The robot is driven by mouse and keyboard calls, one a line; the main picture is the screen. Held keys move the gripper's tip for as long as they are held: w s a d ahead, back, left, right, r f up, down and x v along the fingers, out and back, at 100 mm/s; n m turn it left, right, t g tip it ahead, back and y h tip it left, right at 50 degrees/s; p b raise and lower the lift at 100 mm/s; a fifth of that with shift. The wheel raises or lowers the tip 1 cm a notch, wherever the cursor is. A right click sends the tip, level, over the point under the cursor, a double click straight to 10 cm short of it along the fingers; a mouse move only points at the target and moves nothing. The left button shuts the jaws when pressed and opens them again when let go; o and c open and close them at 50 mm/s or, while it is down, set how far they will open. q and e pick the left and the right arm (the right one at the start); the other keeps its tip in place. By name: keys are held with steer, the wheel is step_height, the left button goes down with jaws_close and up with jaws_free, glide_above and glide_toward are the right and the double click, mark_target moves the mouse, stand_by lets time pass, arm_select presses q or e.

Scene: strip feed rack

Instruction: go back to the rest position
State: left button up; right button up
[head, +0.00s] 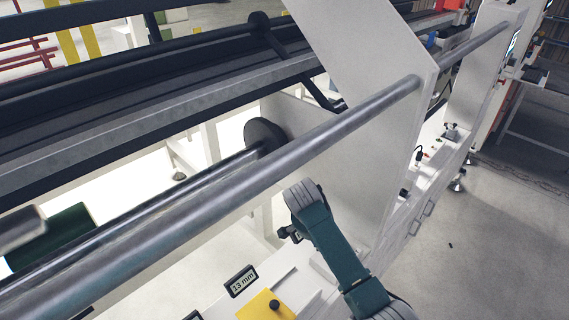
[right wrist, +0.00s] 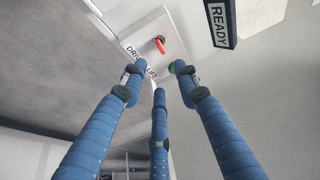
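In the right wrist view my right gripper (right wrist: 158,88) is open. Its blue segmented fingers stand apart with nothing between them. Beyond the fingertips is a white panel (right wrist: 170,28) with a red switch handle (right wrist: 160,45) and a green button (right wrist: 172,68). One fingertip overlaps the green button in the picture; I cannot tell whether it touches. In the head view my teal right arm (head: 330,240) rises from the bottom right, in front of the white machine; its gripper cannot be made out there. My left gripper is not in view.
In the head view a long steel bar (head: 250,175) crosses the rack close above my arm. A white upright plate (head: 370,90) stands behind the arm. A "13 mm" display (head: 241,281) and a yellow plate (head: 265,306) are below. Open floor (head: 480,245) lies at right.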

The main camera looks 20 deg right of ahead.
steer(key=s+a+f+n+y, duration=0.1)
steer(key=s+a+f+n, duration=0.2)
steer(key=s, duration=0.5)
steer(key=s+f+n+y, duration=0.15)
steer(key=s+n, duration=0.25)
steer(key=s, duration=0.4)
steer(key=s+a+r+n+t+y, duration=0.15)
steer(key=s+n, duration=0.25)
steer(key=s, duration=0.4)
steer(key=s+a+r+n, duration=0.1)
steer(key=s+r+n, duration=0.2)
steer(key=s, duration=0.4)
step_height(320, 180, down, 29)
steer(key=s+g+b, duration=0.2)
steer(key=b, duration=0.1)
arm_select(q)
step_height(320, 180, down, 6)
steer(key=b, duration=0.3)
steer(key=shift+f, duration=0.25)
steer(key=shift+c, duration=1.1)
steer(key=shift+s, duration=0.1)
arm_select(e)
steer(key=s+d+f, duration=0.3)
steer(key=s+f, duration=1.4)
steer(key=f, duration=0.3)
steer(key=shift+n+g, duration=0.3)
steer(key=shift+g, duration=0.15)
